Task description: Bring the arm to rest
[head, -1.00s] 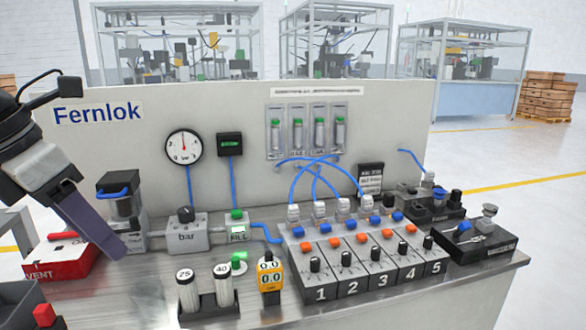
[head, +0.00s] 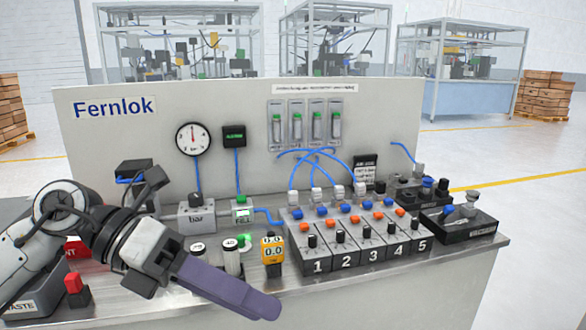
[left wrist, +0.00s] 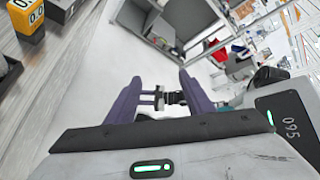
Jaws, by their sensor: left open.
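My left arm comes in from the left in the head view. Its gripper (head: 262,308) has purple fingers and hangs over the front edge of the steel bench (head: 420,262), pointing right and down. In the left wrist view the two purple fingers (left wrist: 157,95) stand apart with nothing between them. The gripper touches nothing that I can see. My right gripper is not in view.
Close behind the gripper stand a yellow meter (head: 272,250) and the 25 and 40 cylinders (head: 232,258). The numbered valve block (head: 345,255) is to the right. The room before the bench looks free.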

